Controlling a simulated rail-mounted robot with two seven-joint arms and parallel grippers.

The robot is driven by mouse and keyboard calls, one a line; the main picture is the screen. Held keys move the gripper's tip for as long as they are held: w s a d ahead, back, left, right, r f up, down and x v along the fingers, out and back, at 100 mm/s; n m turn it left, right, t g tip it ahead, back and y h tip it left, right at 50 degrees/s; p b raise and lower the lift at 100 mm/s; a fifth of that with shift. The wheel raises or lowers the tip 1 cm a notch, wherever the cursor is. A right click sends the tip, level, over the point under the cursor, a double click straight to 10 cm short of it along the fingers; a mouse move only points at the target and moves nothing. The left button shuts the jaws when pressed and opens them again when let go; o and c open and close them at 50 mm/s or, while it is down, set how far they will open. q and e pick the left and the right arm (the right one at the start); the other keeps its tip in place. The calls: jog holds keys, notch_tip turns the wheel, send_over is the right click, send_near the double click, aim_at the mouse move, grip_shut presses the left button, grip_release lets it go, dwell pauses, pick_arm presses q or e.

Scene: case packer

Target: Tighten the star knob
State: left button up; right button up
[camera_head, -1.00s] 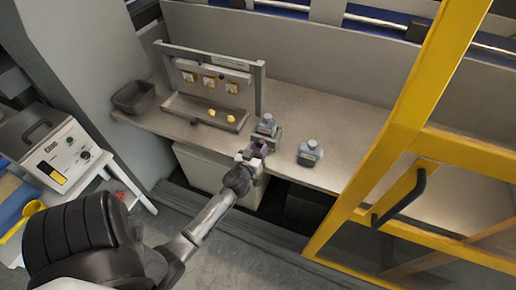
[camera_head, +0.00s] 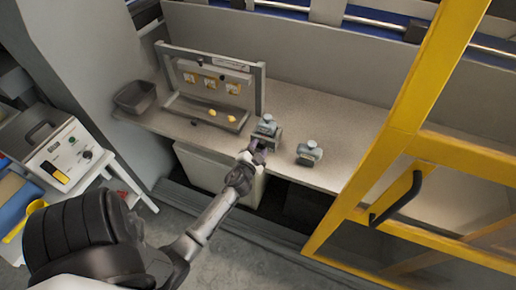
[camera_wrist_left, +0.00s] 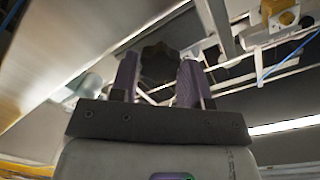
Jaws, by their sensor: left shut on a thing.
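The star knob (camera_wrist_left: 160,58) is a dark, lobed shape between the two purple fingers of my left gripper (camera_wrist_left: 158,72) in the left wrist view. The gripper is shut on it. In the head view my left gripper (camera_head: 257,151) is at the front of a grey clamp-like unit (camera_head: 266,131) near the bench's front edge; the knob itself is hidden there by the gripper. My right gripper is not in view.
A second grey unit (camera_head: 309,152) stands to the right on the bench (camera_head: 345,125). Behind are a frame with a tray (camera_head: 205,113) and a dark bin (camera_head: 136,97). A yellow guard door (camera_head: 385,160) bounds the right side. A control box (camera_head: 65,155) stands at left.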

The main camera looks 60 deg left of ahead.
pick_arm(q)
jog(key=m, duration=0.3)
jog(key=shift+m, duration=0.3)
jog(key=m, duration=0.4)
jog(key=shift+y, duration=0.4)
jog(key=m, duration=0.4)
jog(key=shift+g, duration=0.3)
jog(key=shift+m+y, duration=0.3)
jog(key=shift+m, duration=1.3)
jog(key=o, duration=0.9)
jog(key=shift+d, duration=0.1)
